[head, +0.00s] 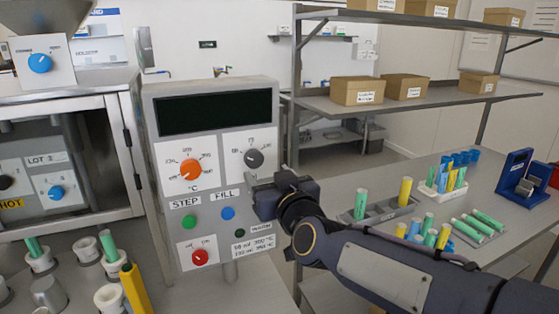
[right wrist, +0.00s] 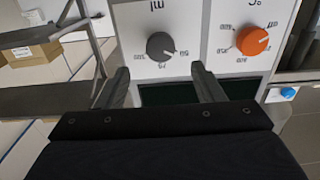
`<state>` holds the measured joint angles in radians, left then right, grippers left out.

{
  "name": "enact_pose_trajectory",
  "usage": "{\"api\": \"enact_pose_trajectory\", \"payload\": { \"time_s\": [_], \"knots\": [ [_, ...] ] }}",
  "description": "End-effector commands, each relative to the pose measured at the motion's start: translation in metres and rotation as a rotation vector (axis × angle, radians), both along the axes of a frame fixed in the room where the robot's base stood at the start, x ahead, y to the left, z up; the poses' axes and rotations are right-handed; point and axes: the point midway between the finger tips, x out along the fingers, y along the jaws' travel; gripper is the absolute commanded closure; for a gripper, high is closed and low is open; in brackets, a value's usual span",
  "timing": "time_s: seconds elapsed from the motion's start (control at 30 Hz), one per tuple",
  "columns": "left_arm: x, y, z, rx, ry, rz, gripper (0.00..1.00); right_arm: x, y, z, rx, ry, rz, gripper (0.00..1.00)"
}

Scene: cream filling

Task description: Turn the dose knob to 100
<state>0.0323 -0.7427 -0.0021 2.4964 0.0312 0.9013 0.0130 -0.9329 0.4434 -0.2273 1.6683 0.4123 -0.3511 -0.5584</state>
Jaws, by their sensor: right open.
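The grey dose knob (head: 254,159) sits on the white ml plate at the upper right of the control panel (head: 221,183). In the right wrist view the knob (right wrist: 160,46) appears upside down, with marks reading 50, 75 and 100; its pointer seems to lie toward the 50 side. My right gripper (head: 266,186) is just below and in front of the knob in the head view. In the right wrist view its two fingers (right wrist: 158,74) are spread and empty, with the knob ahead between them and not touched. My left gripper is out of view.
The orange °C knob (head: 191,169) is beside the dose knob. Green (head: 190,222) and blue (head: 228,213) buttons and a red knob (head: 200,257) are below. A table at right holds tubes and a grey tray (head: 379,213). Shelves with boxes (head: 357,91) stand behind.

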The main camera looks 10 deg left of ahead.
Motion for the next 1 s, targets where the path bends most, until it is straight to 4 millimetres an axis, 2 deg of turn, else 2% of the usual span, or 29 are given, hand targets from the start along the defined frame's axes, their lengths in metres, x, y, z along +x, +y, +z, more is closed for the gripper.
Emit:
{"api": "enact_pose_trajectory", "payload": {
  "time_s": [0.43, 0.6, 0.83, 1.0],
  "knots": [
    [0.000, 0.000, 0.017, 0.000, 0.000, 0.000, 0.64, 0.054, 0.035, 0.001, -0.001, 0.003, -0.002, 0.39],
    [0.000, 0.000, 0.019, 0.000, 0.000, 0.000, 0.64, 0.061, 0.041, 0.000, 0.000, 0.004, 0.000, 0.39],
    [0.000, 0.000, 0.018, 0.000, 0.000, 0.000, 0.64, 0.062, 0.041, -0.001, 0.001, 0.003, 0.000, 0.39],
    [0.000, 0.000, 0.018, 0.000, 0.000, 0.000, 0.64, 0.062, 0.040, -0.001, 0.000, 0.004, 0.000, 0.59]
  ]
}}
